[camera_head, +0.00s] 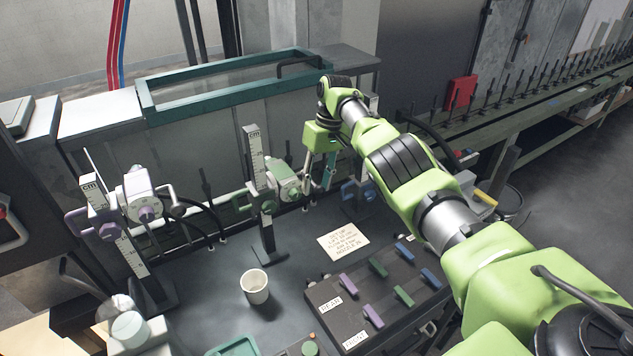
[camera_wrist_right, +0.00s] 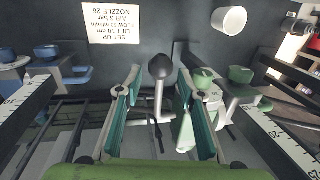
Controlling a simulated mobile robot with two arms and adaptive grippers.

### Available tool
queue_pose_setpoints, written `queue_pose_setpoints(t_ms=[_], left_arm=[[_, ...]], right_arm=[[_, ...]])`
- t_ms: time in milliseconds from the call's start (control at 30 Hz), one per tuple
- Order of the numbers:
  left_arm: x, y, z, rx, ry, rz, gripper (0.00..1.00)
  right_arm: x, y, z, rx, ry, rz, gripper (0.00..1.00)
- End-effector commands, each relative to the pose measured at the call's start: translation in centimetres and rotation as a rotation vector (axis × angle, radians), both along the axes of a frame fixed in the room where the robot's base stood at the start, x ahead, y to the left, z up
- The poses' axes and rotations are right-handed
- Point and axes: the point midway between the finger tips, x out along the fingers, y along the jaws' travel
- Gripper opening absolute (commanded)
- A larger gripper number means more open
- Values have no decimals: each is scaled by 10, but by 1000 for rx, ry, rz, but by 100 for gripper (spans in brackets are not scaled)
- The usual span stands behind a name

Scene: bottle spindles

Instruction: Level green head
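The green head (camera_head: 285,182) is clamped on an upright column with a cm scale (camera_head: 254,150), in the middle of the head view. Its green knobs (camera_wrist_right: 240,75) show at the right of the right wrist view. My right gripper (camera_head: 319,180) is just right of the head, pointing down. In the wrist view its teal fingers are apart (camera_wrist_right: 158,90), with a dark-knobbed lever (camera_wrist_right: 160,67) between them. I see gaps at the lever's sides; the right finger is close to the head's green and white parts. My left gripper is not in view.
A purple-knobbed head (camera_head: 140,195) stands on the left column. A blue knob (camera_head: 350,190) is partly behind my right arm. A set-up note (camera_head: 343,241), a white cup (camera_head: 254,287) and a dark box with coloured levers (camera_head: 330,300) are in front.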

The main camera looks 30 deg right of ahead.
Motion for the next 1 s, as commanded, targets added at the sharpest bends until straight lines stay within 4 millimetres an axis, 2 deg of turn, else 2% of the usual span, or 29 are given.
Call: queue_pose_setpoints(t_ms=[267, 700, 1000], left_arm=[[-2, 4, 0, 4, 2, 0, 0], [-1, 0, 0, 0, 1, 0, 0], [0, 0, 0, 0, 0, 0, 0]], right_arm=[[1, -1, 4, 0, -4, -1, 35], [1, -13, 66, 1, -3, -1, 35], [1, -15, 74, 0, -1, 0, 35]])
